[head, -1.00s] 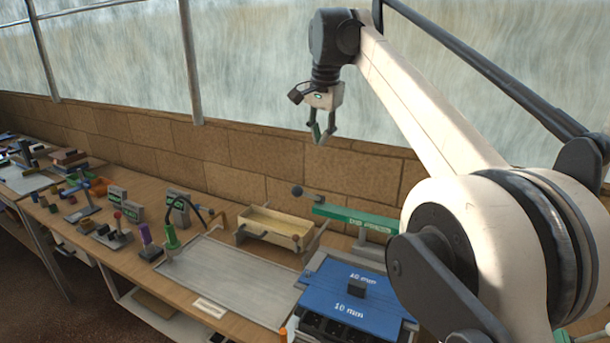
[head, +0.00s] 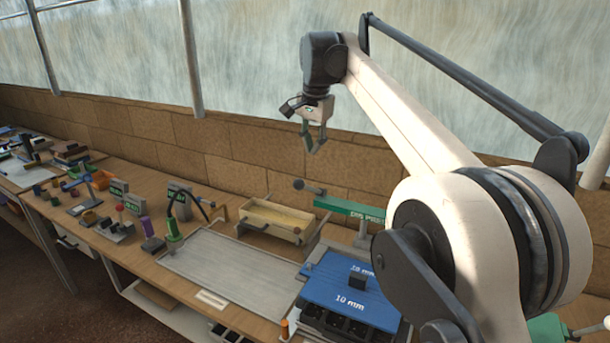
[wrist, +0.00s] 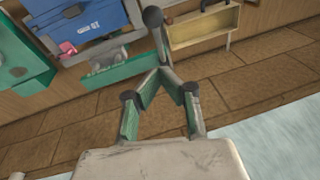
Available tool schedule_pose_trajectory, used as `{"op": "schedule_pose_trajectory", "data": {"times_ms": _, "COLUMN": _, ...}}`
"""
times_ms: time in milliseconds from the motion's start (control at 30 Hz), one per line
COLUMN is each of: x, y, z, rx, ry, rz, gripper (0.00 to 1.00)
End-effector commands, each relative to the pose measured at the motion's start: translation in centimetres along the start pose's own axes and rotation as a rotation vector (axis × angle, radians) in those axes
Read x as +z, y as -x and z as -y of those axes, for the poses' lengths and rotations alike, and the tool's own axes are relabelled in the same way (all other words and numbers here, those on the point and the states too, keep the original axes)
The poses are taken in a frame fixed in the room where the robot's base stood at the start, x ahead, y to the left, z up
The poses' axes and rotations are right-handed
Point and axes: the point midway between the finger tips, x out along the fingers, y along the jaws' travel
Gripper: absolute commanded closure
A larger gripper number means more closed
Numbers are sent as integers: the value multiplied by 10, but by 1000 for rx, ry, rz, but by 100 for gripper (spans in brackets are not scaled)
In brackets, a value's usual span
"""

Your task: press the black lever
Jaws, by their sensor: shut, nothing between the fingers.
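The lever is a dark bar with a round knob (head: 298,185) at the left end of the green press (head: 349,209) on the bench. In the wrist view, a dark bar with a round end (wrist: 152,16), which appears to be this lever, runs down to my fingertips. My gripper (head: 313,151) is shut and empty, above the press in the head view. In the wrist view, my gripper's (wrist: 163,70) fingertips meet and overlap the bar's lower end. I cannot tell whether they touch it. Part of the press's green body (wrist: 118,72) shows left of the fingers.
A wooden tray (head: 270,221) stands left of the press. A blue-topped box (head: 350,300) stands in front of it, with a flat grey tray (head: 225,265) to the left. A brick wall (head: 240,170) runs behind the bench. Several small fixtures stand farther left.

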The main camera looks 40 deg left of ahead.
Motion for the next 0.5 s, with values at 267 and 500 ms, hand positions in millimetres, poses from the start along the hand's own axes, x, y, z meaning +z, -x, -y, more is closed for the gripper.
{"op": "schedule_pose_trajectory", "data": {"times_ms": 267, "x": 0, "y": -52, "z": 0, "rx": 0, "ry": 0, "rz": 0, "gripper": 100}}
{"op": "schedule_pose_trajectory", "data": {"times_ms": 500, "x": 20, "y": -71, "z": 0, "rx": 0, "ry": 1, "rz": 0, "gripper": 100}}
